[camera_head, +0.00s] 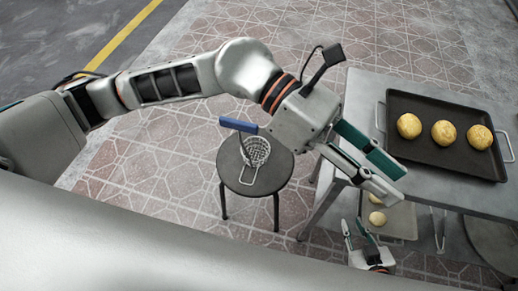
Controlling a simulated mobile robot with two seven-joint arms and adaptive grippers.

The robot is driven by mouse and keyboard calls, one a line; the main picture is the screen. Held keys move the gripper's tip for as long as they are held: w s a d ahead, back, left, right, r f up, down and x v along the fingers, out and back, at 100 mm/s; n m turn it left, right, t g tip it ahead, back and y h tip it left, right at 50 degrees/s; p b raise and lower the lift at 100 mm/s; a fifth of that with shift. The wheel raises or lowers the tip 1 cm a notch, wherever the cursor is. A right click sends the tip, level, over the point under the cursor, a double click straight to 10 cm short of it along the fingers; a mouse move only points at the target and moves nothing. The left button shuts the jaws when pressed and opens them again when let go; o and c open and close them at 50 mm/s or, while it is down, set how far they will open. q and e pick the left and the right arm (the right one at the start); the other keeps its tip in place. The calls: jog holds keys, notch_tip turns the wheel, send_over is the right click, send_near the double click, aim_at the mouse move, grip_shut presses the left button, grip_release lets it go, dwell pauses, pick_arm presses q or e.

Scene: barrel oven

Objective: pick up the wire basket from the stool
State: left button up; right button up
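The wire basket (256,151) sits on a round dark stool (233,172) in the middle of the head view. Its blue handle (238,125) sticks out to the upper left past the stool's edge, and a wire loop points toward the front. My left gripper (398,185) is right of the stool, over the metal table's near left side. Its fingers are apart, with nothing seen between them. My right gripper (353,223) is low, right of the stool, in front of the lower tray. Its fingers are apart and look empty. Neither gripper touches the basket.
A metal table (362,95) stands at the right with a dark tray (400,165) holding 3 round loaves (444,133). A lower tray (402,220) with round dough pieces is beneath it. Tiled floor (150,170) left of the stool is clear.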

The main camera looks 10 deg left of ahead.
pick_arm(q)
jog(key=w+a+f+m+t+y, duration=0.1)
jog(key=w+a+f+t+y, duration=0.1)
jog(key=w+a+f+y, duration=0.45)
jog(key=n+t+y, duration=0.1)
jog(key=t+y, duration=0.3)
jog(key=y, duration=0.3)
send_over(242, 122)
notch_tip(242, 122, down, 4)
jog(key=shift+r, duration=0.25)
jog(key=shift+a+f, duration=0.15)
jog(key=shift+f, duration=0.2)
notch_tip(242, 122, down, 7)
jog(key=shift+b, duration=0.4)
grip_shut()
